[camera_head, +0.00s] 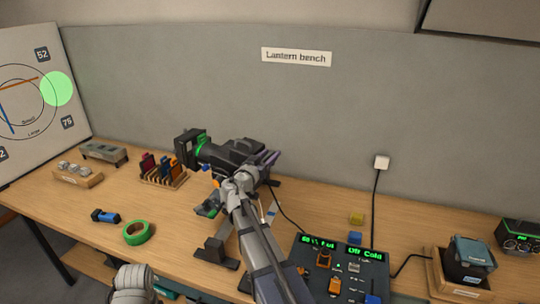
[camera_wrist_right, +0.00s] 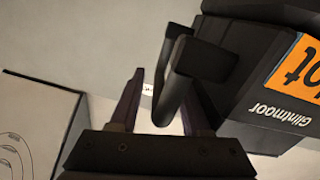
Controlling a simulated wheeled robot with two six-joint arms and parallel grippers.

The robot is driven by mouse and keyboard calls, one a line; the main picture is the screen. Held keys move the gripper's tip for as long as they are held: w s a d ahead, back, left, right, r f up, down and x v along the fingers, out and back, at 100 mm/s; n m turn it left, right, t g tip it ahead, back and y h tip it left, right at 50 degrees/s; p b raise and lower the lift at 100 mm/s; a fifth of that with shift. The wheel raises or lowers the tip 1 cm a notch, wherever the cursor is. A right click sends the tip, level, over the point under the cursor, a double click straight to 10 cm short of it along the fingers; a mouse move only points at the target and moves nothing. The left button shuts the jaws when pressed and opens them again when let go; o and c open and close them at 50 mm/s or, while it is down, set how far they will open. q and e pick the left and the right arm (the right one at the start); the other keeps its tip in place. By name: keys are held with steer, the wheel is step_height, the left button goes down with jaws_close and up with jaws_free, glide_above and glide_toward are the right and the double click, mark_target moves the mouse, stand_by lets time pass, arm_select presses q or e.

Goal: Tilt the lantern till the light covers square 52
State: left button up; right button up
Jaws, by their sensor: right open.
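The black lantern (camera_head: 228,154) with a green ring stands on the bench, its front facing the board at the left. A green light spot (camera_head: 57,89) falls on the white board (camera_head: 20,150), below and right of square 52 (camera_head: 42,54), apart from it. My right gripper (camera_head: 270,158) is at the lantern's rear. In the right wrist view its dark purple fingers (camera_wrist_right: 162,100) are open, with a black handle bar (camera_wrist_right: 175,80) between them; I cannot tell if they touch it. The lantern body (camera_wrist_right: 262,75) has an orange label.
A control desk (camera_head: 340,268) with faders and green displays stands at the front right. A rack of coloured filters (camera_head: 163,170), green tape (camera_head: 138,232) and a blue torch (camera_head: 105,216) lie left of the lantern. A cable runs from the lantern toward the desk.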

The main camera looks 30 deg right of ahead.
steer(key=shift+w+d, duration=0.1)
steer(key=shift+d, duration=0.1)
jaws_close()
stand_by(0.3)
stand_by(1.0)
